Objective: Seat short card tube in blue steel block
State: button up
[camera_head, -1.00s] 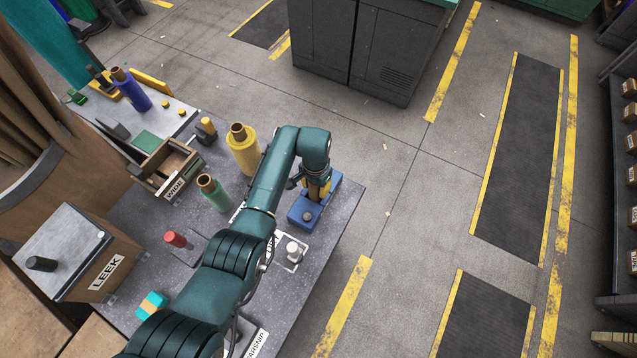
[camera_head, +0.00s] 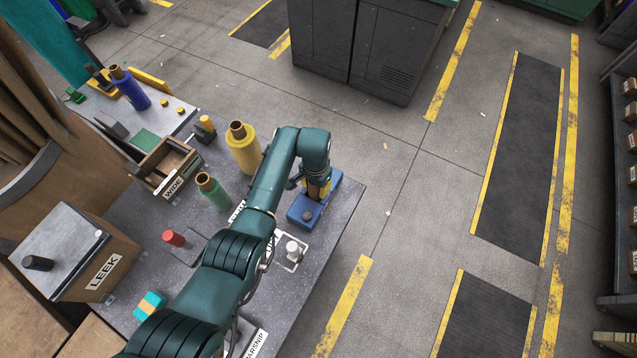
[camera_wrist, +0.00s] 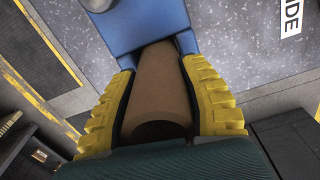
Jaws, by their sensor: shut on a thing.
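The short card tube (camera_wrist: 158,88) is a plain brown cylinder in the wrist view, its near open end facing the camera. My gripper (camera_wrist: 160,80) has yellow ribbed fingers on both sides of it and is shut on it. The blue steel block (camera_wrist: 148,22) is just beyond. The tube's far end lies between two blue parts of the block; its contact and depth there are hidden. In the head view, my gripper (camera_head: 318,187) is over the blue block (camera_head: 302,214) near the table's right edge, with the tube mostly hidden.
A yellow roll (camera_head: 242,155) and a green roll (camera_head: 214,195) stand left of my arm. A white peg (camera_head: 292,251) stands in front of the block. A wooden tray (camera_head: 160,175), a red-topped peg (camera_head: 174,239) and a LEEK box (camera_head: 105,270) are farther left. Open floor lies right.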

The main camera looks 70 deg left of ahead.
jog(key=shift+f+b, duration=0.8)
jog(key=shift+f, duration=0.2)
dwell(0.6)
jog(key=o, duration=1.2)
notch_tip(320, 180, up, 12)
